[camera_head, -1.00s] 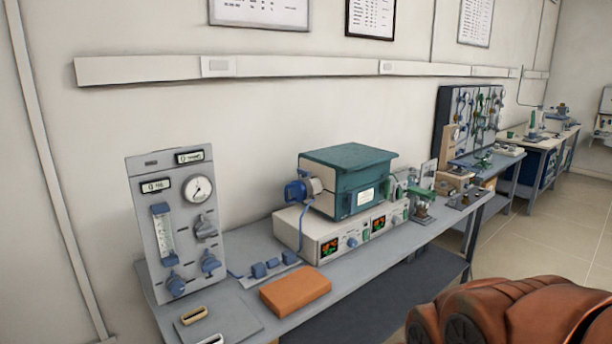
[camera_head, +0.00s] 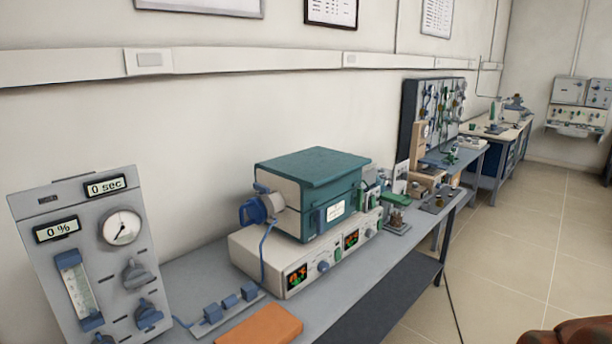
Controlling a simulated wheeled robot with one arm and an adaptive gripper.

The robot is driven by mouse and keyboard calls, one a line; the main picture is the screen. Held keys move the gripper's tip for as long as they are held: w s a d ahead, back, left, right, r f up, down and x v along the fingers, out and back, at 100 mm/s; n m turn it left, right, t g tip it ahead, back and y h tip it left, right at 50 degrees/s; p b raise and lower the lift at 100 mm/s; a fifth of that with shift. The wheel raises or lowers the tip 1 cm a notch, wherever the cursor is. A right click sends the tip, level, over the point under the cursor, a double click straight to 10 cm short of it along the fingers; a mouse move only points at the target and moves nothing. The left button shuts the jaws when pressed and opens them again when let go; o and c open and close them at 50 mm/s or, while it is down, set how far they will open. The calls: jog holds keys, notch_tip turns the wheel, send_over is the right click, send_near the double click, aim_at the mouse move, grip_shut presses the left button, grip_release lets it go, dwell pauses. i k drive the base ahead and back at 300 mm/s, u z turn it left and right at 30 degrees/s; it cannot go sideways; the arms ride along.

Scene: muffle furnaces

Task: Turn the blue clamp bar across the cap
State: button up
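A muffle furnace (camera_head: 325,172) with a green lid and cream left end stands on a cream control unit (camera_head: 297,262) on the bench. A blue fitting (camera_head: 253,210) sits on a pale round collar (camera_head: 274,203) at its left end. This may be the cap with its clamp bar, but it is too small to tell the bar's angle. A blue cable or hose runs down from there to the bench. My gripper is not in view.
A grey panel (camera_head: 90,255) with a gauge, displays and knobs stands at the left. An orange block (camera_head: 258,325) lies at the bench's front. Small blue parts (camera_head: 229,302) lie behind it. Open tiled floor (camera_head: 510,250) is at the right.

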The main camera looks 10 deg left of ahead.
aim_at(263, 189)
jog(key=z, duration=0.1)
jog(key=i, duration=0.65)
jog(key=u, duration=0.7)
jog(key=i, duration=0.55)
jog(key=u, duration=0.65)
